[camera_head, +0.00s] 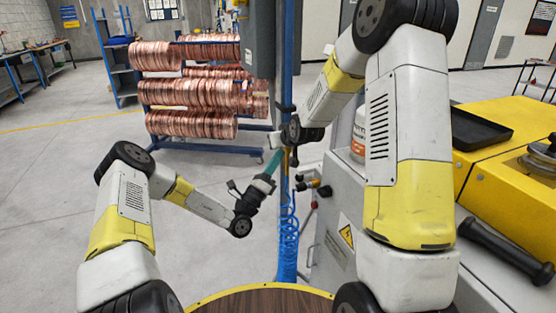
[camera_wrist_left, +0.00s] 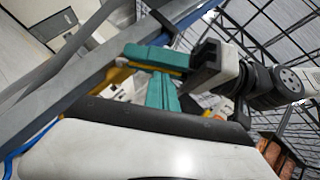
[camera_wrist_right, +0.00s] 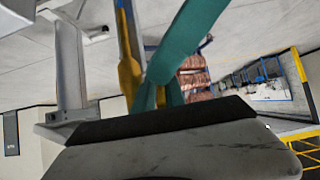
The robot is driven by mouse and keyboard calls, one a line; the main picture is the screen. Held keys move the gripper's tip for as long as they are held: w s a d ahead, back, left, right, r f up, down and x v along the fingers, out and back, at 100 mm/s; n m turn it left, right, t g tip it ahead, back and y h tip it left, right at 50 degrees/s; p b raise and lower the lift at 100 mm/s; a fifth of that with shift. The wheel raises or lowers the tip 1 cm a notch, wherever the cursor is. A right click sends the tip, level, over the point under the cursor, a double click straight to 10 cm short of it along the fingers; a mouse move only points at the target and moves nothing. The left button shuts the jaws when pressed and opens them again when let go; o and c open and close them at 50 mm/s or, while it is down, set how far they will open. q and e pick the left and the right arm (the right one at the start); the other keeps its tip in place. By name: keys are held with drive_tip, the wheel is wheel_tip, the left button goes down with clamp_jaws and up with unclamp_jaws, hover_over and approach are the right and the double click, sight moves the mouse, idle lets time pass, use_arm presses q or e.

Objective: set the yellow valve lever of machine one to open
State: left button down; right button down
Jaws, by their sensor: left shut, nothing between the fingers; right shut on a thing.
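The yellow valve lever (camera_head: 293,158) shows as a small yellow strip by the blue post, partly hidden by my grippers. In the right wrist view the yellow lever (camera_wrist_right: 129,74) stands upright beside the teal fingers, with some yellow between them. My right gripper (camera_wrist_right: 161,95) is shut on the lever; its fingers are mostly hidden in the head view. My left gripper (camera_head: 272,163) is shut and empty, its teal fingertips close to the lever and right gripper. In the left wrist view its fingers (camera_wrist_left: 160,92) are close to teal parts and yellow; contact is unclear.
A blue post (camera_head: 287,190) with a coiled blue hose (camera_head: 288,237) stands beside a grey machine cabinet (camera_head: 336,235). A rack of copper coils (camera_head: 190,90) stands behind. A yellow machine (camera_head: 510,170) is at right. The floor at left is clear.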

use_arm(q)
drive_tip(key=shift+w+a+r+n+y, duration=0.1)
drive_tip(key=shift+w+r+n+y, duration=0.1)
drive_tip(key=shift+r+n, duration=0.15)
drive_tip(key=shift+w+a+r+n+y, duration=0.15)
drive_tip(key=shift+r+n+y, duration=0.1)
drive_tip(key=shift+r, duration=0.2)
use_arm(e)
drive_tip(key=shift+s+a+f, duration=0.3)
drive_tip(key=shift+a, duration=0.3)
drive_tip(key=c, duration=1.6)
unclamp_jaws()
use_arm(q)
drive_tip(key=shift+f, duration=0.15)
use_arm(e)
drive_tip(key=shift+o, duration=0.2)
drive_tip(key=shift+w+r, duration=0.1)
use_arm(q)
drive_tip(key=shift+s+d+f, duration=0.1)
use_arm(e)
drive_tip(key=shift+w+d+r, duration=0.15)
drive_tip(key=shift+d+r, duration=0.05)
drive_tip(key=shift+d, duration=0.1)
